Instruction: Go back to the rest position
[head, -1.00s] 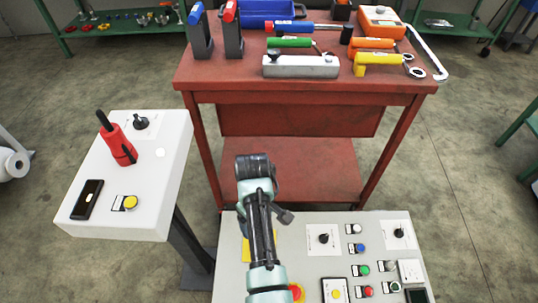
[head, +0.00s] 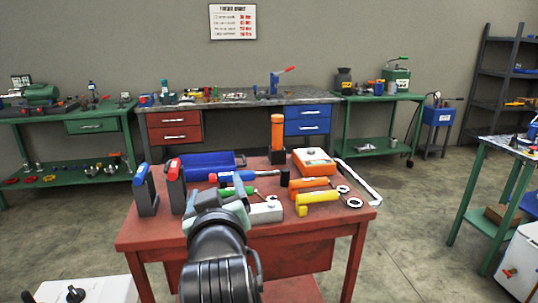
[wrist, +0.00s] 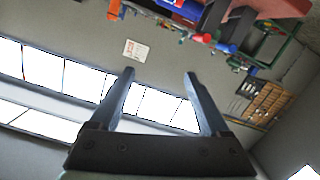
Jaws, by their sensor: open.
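My arm rises in the foreground of the head view, in front of the red table (head: 150,232). In the wrist view my gripper (wrist: 158,75) is open, its two fingers wide apart with nothing between them. The wrist camera looks up past the fingers at the ceiling windows and the wall, with the room tilted.
The red table holds a blue bin (head: 200,165), an orange meter (head: 314,161), an orange cylinder (head: 278,135) and several coloured tools. A white panel (head: 100,290) stands at the lower left. Workbenches line the back wall. Open floor (head: 405,215) lies to the right.

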